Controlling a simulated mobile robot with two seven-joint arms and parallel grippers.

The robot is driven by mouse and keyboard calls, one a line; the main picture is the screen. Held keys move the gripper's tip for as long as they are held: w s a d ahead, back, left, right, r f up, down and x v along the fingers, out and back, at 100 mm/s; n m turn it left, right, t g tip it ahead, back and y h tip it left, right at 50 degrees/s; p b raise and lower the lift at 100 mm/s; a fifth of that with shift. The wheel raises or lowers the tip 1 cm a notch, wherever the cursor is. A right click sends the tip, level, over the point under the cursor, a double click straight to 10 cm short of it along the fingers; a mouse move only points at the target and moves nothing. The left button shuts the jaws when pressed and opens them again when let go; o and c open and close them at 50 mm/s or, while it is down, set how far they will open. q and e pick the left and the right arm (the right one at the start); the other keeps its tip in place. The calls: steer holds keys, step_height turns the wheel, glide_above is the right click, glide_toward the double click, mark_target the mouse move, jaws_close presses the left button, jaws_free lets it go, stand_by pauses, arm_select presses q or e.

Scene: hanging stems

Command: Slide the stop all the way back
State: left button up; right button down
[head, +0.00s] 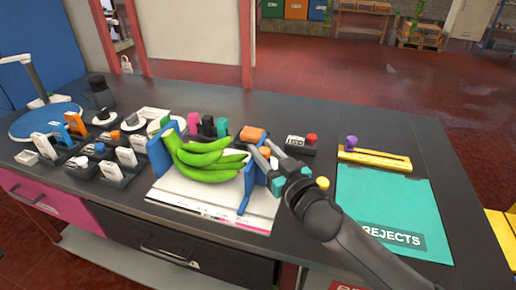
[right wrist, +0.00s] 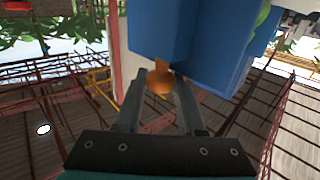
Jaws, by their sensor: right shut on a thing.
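A bunch of green bananas (head: 207,160) lies on a white board (head: 185,195) between two blue upright plates. The right-hand blue plate (head: 246,183), which looks like the stop, stands at the right end of the bananas. In the right wrist view, the blue body (right wrist: 160,28) fills the upper middle, with an orange knob (right wrist: 160,82) on it. My right gripper (head: 264,153) reaches in from the lower right beside this plate. In the right wrist view its fingers (right wrist: 160,90) are shut on the orange knob. My left gripper is not in view.
The left blue plate (head: 160,157) stands at the far end of the bananas. A yellow rail with a purple knob (head: 352,142) and a teal rejects mat (head: 380,205) lie to the right. Small holders crowd the left. The counter's back right is clear.

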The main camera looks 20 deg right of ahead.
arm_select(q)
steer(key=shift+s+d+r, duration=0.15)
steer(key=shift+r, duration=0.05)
arm_select(e)
steer(key=s+d, duration=0.2)
steer(key=shift+d, duration=0.4)
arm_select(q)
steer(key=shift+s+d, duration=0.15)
arm_select(e)
steer(key=c, duration=0.5)
jaws_free()
arm_select(q)
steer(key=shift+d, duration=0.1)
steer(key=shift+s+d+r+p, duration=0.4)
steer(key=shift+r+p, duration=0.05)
steer(key=shift+p, duration=0.2)
arm_select(e)
steer(key=shift+s+d, duration=0.45)
steer(key=shift+s, duration=2.05)
steer(key=shift+s+d, duration=0.5)
steer(key=shift+s, duration=1.95)
steer(key=shift+s+d, duration=0.45)
steer(key=shift+s, duration=2.05)
